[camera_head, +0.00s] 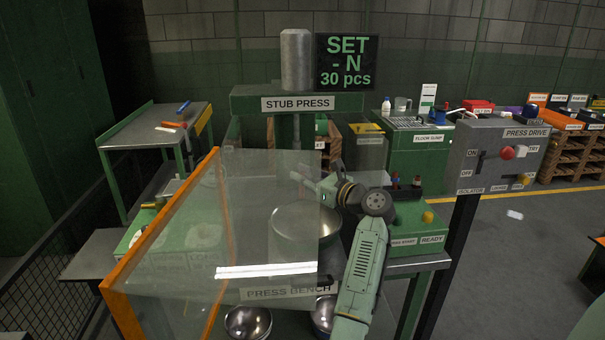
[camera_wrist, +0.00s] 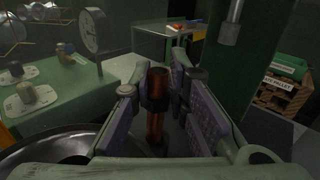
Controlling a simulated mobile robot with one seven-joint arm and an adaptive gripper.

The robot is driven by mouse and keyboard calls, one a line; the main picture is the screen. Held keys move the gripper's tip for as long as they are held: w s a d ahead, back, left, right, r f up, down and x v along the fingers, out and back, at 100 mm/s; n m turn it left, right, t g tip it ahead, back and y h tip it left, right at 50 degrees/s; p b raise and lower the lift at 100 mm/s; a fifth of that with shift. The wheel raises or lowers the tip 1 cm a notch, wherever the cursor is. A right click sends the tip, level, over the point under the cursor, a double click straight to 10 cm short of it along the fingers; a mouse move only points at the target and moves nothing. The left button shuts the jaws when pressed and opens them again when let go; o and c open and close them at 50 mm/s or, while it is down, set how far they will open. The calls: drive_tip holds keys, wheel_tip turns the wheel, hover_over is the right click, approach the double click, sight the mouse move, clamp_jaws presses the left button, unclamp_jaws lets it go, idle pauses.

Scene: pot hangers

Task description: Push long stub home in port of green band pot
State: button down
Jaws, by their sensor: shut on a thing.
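My gripper (camera_wrist: 158,88) is shut on a copper-brown stub (camera_wrist: 157,80), held upright between its two purple-padded fingers. A dark collar shows around the stub's middle, and its lower end runs down between the pads. In the head view my gripper (camera_head: 298,178) is at the press, behind the clear guard, and the stub cannot be made out. A round metal surface (camera_head: 300,225) lies below my gripper on the press bench. A dark round rim (camera_wrist: 45,150) shows at lower left in the wrist view. No green band or port is clearly visible.
The clear orange-edged guard (camera_head: 170,220) stands in front of the bench. The press ram (camera_head: 297,130) hangs close behind my gripper. A dial gauge (camera_wrist: 93,30) stands at left in the wrist view. Metal bowls (camera_head: 248,322) sit below. The press drive box (camera_head: 500,155) stands right.

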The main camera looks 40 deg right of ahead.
drive_tip(key=shift+f, duration=0.75)
drive_tip(key=c, duration=1.5)
unclamp_jaws()
drive_tip(key=shift+o, duration=0.2)
drive_tip(key=shift+s, duration=0.1)
drive_tip(key=s, duration=0.4)
drive_tip(key=s+d, duration=0.1)
drive_tip(key=s, duration=0.2)
drive_tip(key=s+d, duration=0.1)
drive_tip(key=s, duration=0.3)
drive_tip(key=shift+s, duration=0.35)
